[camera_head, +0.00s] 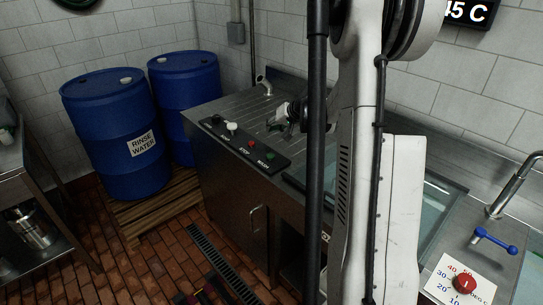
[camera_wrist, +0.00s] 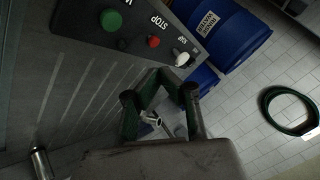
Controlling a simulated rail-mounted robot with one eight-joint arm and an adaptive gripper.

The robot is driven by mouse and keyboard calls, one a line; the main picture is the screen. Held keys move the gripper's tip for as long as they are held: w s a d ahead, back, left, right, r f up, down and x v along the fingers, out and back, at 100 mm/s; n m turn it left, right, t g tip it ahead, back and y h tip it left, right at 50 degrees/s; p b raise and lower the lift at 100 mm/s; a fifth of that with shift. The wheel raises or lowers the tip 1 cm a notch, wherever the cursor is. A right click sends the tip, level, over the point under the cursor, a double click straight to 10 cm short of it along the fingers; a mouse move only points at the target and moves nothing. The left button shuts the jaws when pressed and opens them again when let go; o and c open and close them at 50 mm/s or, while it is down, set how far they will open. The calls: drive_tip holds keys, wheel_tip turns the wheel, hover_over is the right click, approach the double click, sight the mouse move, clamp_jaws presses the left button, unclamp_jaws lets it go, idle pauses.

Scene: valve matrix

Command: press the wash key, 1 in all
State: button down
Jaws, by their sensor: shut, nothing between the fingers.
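The wash key is the green button (camera_head: 271,156) at the near right end of the black control panel (camera_head: 289,163), with a label that seems to read WASH. It also shows in the wrist view as a large green button (camera_wrist: 111,20). My gripper (camera_head: 284,126) is shut and empty, above the steel counter behind the panel. In the wrist view its green fingers (camera_wrist: 160,78) are apart from the buttons.
Two blue drums (camera_head: 108,130) stand on a wooden pallet (camera_head: 160,214) at the left. A sink basin (camera_head: 436,205), a blue-handled tap (camera_head: 494,240) and a red dial (camera_head: 465,283) are at the right. A pipe fitting (camera_wrist: 41,163) rises at lower left in the wrist view.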

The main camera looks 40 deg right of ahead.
drive_tip(key=b, duration=0.4)
hover_over(271, 156)
drive_tip(key=f, duration=0.7)
drive_tip(key=shift+w+d+f, duration=0.1)
drive_tip(key=shift+d+f, duration=0.1)
drive_tip(key=shift+f, duration=0.1)
drive_tip(key=shift+f+b, duration=0.6)
drive_tip(key=shift+f, duration=0.2)
idle(0.4)
drive_tip(key=shift+f+b, duration=0.25)
drive_tip(key=shift+b, duration=0.3)
drive_tip(key=shift+f+b, duration=0.5)
idle(0.5)
drive_tip(key=shift+r, duration=0.1)
idle(0.3)
drive_tip(key=shift+r+p, duration=0.4)
drive_tip(key=shift+r, duration=0.45)
